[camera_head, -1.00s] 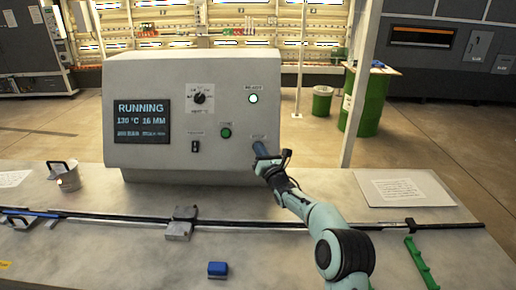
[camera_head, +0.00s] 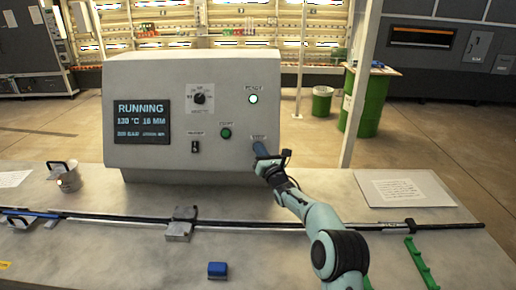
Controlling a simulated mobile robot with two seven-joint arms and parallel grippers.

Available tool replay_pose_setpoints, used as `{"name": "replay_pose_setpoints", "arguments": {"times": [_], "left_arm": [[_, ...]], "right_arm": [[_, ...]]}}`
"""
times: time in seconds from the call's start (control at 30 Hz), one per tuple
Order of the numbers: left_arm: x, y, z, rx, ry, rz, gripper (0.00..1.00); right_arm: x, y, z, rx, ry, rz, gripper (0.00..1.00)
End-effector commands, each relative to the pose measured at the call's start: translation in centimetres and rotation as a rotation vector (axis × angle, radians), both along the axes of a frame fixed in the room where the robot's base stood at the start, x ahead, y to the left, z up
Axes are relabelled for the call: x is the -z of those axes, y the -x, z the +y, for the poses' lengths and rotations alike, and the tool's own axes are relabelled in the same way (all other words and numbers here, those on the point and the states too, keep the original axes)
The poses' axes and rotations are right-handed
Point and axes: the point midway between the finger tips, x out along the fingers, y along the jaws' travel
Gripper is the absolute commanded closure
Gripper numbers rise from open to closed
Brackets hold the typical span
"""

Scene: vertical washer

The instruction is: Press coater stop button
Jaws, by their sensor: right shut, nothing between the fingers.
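The grey coater control box (camera_head: 150,80) stands on the table, and its screen (camera_head: 142,121) reads RUNNING, 130 °C. A small label (camera_head: 258,137) sits at the lower right of the panel. My right gripper (camera_head: 260,150) is shut and empty, its tip at the panel just under that label. It hides the stop button there, so I cannot tell whether the tip touches it. My left gripper is not in view.
A black rod (camera_head: 120,217) runs across the table in front of the box, through a metal block (camera_head: 181,224). A blue block (camera_head: 217,270), a green rack (camera_head: 421,264), a metal cup (camera_head: 68,180) and a paper sheet (camera_head: 400,188) lie around.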

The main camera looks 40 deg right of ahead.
Motion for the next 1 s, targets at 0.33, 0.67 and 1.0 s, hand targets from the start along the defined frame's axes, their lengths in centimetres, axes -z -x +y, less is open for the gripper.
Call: {"name": "replay_pose_setpoints", "arguments": {"times": [0.33, 0.67, 1.0], "left_arm": [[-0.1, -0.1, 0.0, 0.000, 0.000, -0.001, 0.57], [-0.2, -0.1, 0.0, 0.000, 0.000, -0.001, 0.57], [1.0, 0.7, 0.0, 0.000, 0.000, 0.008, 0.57]], "right_arm": [[0.3, -0.3, -0.2, -0.001, -0.001, 0.002, 1.00], [0.3, -0.4, -0.3, 0.000, 0.000, 0.002, 1.00], [0.4, 0.1, 0.0, -0.001, 0.000, 0.004, 1.00]]}}
